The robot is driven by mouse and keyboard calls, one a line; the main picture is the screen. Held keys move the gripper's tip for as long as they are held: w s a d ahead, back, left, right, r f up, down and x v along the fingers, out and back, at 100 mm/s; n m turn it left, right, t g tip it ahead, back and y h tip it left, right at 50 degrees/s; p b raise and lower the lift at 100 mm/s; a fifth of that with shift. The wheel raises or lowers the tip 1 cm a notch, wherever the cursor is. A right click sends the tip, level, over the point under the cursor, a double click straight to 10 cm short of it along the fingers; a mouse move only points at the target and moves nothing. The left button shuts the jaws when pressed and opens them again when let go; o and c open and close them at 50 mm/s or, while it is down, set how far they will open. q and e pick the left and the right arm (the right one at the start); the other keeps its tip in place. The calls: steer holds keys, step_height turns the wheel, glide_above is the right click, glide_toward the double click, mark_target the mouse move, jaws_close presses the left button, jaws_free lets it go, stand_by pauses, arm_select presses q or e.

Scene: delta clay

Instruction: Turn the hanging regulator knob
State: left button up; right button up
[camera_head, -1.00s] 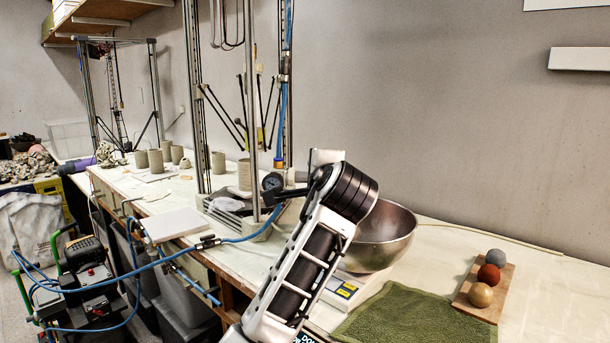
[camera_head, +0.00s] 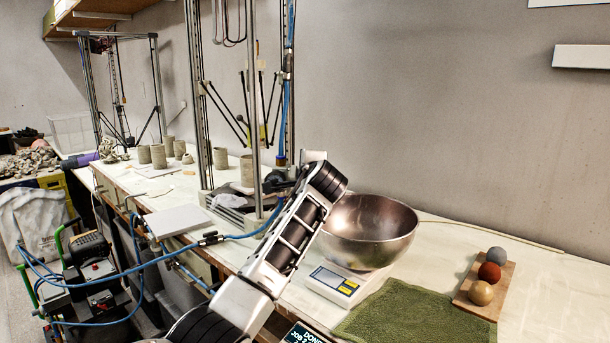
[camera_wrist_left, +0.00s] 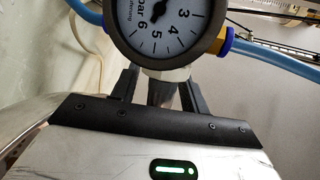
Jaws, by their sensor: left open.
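The hanging regulator shows in the left wrist view as a round white pressure gauge (camera_wrist_left: 160,22) with a black rim and blue fittings at its sides. Below it is a pale collar (camera_wrist_left: 166,73), and under that a dark cylindrical part, apparently the knob (camera_wrist_left: 161,92). My left gripper (camera_wrist_left: 158,90) is open, with one black finger on each side of this part. I cannot tell whether either finger touches it. In the head view my left gripper (camera_head: 277,184) is at the regulator beside the frame post, and my wrist hides most of the regulator. My right gripper is out of view.
A steel bowl (camera_head: 372,225) stands on a scale (camera_head: 336,284) just right of my forearm. A green towel (camera_head: 395,315) and a board with three balls (camera_head: 510,286) lie further right. A blue hose (camera_head: 150,263) crosses in front of the bench. Metal frame posts (camera_head: 254,120) rise near the gripper.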

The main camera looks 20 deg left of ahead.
arm_select(q)
jaws_close()
steer(key=c, duration=1)
jaws_free()
steer(key=shift+f+t+y+b, duration=0.25)
steer(key=shift+t+y+b, duration=0.25)
steer(key=shift+b, duration=0.7)
arm_select(e)
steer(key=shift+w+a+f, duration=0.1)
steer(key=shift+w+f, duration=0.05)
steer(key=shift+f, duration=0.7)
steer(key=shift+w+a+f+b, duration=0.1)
steer(key=shift+b, duration=0.4)
arm_select(q)
steer(key=c, duration=1)
jaws_free()
steer(key=shift+r+n+t, duration=0.3)
steer(key=shift+r+t, duration=0.2)
steer(key=shift+t, duration=0.3)
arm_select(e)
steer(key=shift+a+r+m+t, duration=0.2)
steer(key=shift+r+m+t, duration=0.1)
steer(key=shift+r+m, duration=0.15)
arm_select(q)
jaws_free()
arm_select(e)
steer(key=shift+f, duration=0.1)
